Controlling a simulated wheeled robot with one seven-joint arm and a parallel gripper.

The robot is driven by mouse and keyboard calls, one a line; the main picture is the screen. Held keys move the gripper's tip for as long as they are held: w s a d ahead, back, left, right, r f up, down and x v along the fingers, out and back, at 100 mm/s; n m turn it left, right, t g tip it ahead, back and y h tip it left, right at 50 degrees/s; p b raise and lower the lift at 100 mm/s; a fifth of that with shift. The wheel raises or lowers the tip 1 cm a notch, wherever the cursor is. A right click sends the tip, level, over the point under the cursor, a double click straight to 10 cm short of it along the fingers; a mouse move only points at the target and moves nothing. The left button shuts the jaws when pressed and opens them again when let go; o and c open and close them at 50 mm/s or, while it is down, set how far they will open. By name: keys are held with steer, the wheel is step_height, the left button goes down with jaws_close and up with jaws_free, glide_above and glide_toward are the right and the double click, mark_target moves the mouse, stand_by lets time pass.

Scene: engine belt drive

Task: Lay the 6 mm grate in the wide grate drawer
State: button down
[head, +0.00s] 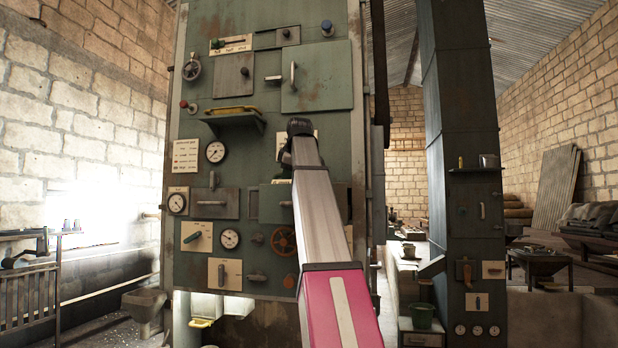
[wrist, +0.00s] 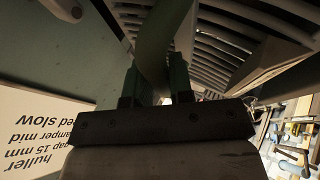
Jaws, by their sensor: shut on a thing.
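In the wrist view my gripper (wrist: 155,72) is shut on a curved dark green bar (wrist: 165,35). The bar runs up out of the picture, and I cannot tell what it belongs to. Dark parallel slats (wrist: 215,48) show behind it; I cannot tell whether they are the 6 mm grate. In the head view my arm reaches to the green machine front, and its dark end (head: 299,127) hides my fingers and their hold. I cannot pick out the wide grate drawer for certain; a flat panel (head: 210,208) and another panel partly behind my arm (head: 270,208) sit at mid height.
The machine front carries a shelf (head: 232,118) with a yellow item, gauges (head: 215,152), a red-brown handwheel (head: 283,241) and a large door (head: 325,80). An upside-down huller notice (wrist: 40,125) is close by in the wrist view. A green column (head: 462,120) stands to the right.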

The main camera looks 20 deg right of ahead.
steer(key=s+d, duration=0.1)
steer(key=d, duration=0.1)
steer(key=s+d, duration=0.3)
steer(key=d, duration=0.1)
steer(key=shift+s+f, duration=0.35)
steer(key=shift+f, duration=3.4)
steer(key=shift+f, duration=0.5)
steer(key=c, duration=0.9)
jaws_free()
steer(key=shift+c, duration=0.2)
steer(key=shift+f, duration=0.15)
steer(key=shift+s, duration=0.1)
steer(key=v, duration=1.1)
steer(key=shift+a, duration=0.1)
